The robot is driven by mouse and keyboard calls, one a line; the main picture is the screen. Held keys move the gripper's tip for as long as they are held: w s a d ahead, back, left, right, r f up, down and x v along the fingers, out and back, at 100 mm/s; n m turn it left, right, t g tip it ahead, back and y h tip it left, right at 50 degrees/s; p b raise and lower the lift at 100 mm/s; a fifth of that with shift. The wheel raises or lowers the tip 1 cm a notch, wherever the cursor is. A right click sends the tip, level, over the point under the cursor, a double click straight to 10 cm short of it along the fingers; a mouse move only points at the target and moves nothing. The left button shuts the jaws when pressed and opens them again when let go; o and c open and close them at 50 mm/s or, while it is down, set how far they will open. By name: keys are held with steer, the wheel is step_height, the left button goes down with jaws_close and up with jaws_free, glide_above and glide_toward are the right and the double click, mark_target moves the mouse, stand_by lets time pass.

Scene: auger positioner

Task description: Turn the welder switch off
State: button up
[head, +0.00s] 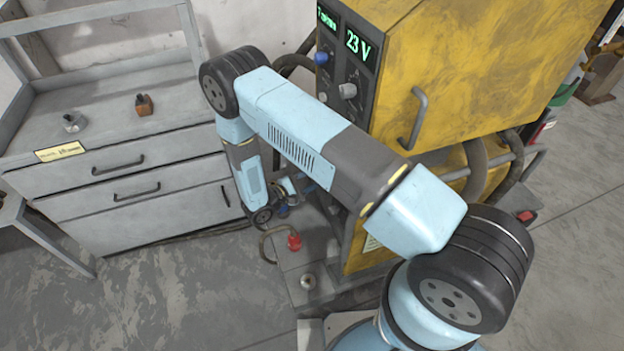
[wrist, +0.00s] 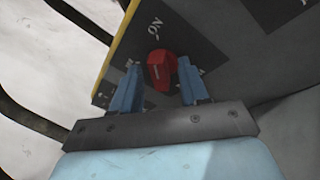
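The welder (head: 455,70) is a large yellow cabinet with a dark front panel, reading 23 V. In the wrist view, its red switch (wrist: 161,67) sits on a dark plate with an "ON" label (wrist: 155,26) above it. The other label is mostly hidden by my gripper. My gripper (wrist: 158,77) is open, with one blue finger on each side of the switch. Clear gaps show between the fingers and the switch, so it is not gripped. In the head view, my arm hides the switch, and my gripper is low beside the welder's front, mostly covered.
A grey drawer cabinet (head: 130,190) stands left of the welder, with an orange-brown item (head: 144,104) and a grey item (head: 73,122) on top. A red fitting (head: 294,241) and hoses are low by the welder's base. Floor in front of the cabinet is clear.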

jaws_close()
stand_by(0.5)
steer(key=n+g, duration=0.1)
steer(key=n, duration=0.4)
steer(key=w+n+g, duration=0.1)
steer(key=n+g, duration=0.1)
steer(key=n, duration=0.3)
steer(key=r+n+g+y, duration=0.1)
steer(key=n+g, duration=0.1)
steer(key=n, duration=0.2)
steer(key=shift+w+a+n, duration=0.3)
steer(key=shift+a+n, duration=0.05)
steer(key=shift+n, duration=0.05)
steer(key=shift+f+g, duration=0.1)
steer(key=shift+g, duration=0.2)
stand_by(0.4)
